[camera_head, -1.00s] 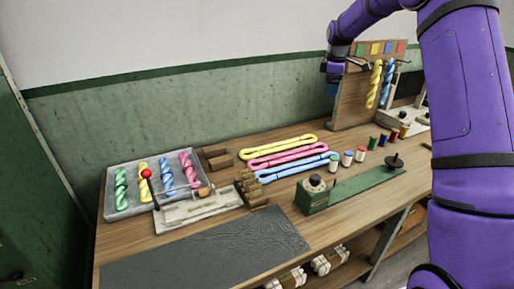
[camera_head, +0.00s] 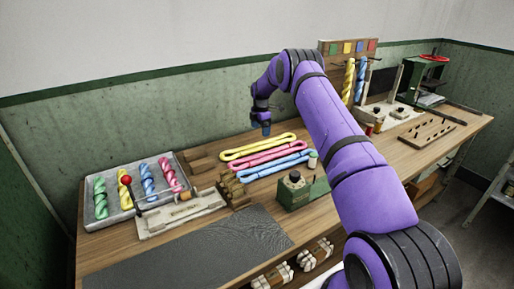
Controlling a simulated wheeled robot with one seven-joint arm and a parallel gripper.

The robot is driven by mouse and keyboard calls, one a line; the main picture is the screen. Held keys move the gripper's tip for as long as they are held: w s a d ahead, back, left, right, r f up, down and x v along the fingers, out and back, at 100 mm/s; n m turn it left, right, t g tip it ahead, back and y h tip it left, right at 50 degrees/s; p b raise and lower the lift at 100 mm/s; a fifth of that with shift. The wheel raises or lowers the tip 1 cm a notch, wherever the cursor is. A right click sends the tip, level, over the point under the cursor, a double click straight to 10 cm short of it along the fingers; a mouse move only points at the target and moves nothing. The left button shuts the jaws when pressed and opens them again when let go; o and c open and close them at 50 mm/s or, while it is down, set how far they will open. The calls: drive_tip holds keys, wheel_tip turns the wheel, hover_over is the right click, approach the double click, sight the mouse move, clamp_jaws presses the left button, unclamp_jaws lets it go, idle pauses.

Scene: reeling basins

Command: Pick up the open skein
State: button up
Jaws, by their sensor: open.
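Three long, flat open skeins lie side by side on the wooden bench: a yellow one (camera_head: 258,147) at the back, a pink one (camera_head: 264,156) in the middle and a blue one (camera_head: 272,168) in front. My gripper (camera_head: 261,130) is open and empty. It points down in front of the green wall and appears above and behind the yellow skein, apart from it. The fingertips are small, and their exact height over the bench is hard to judge. My purple arm hides part of the bench to the right of the skeins.
A grey tray (camera_head: 113,221) with several twisted skeins stands at left. A pale device with a red knob (camera_head: 180,215), wooden blocks (camera_head: 232,190) and a green winder (camera_head: 297,194) lie near the skeins. A board with hanging twists (camera_head: 335,48) stands behind my arm.

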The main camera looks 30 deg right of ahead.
sight(260, 144)
wheel_tip(260, 144, down, 9)
drive_tip(key=shift+r, duration=0.1)
idle(0.4)
drive_tip(key=c, duration=1)
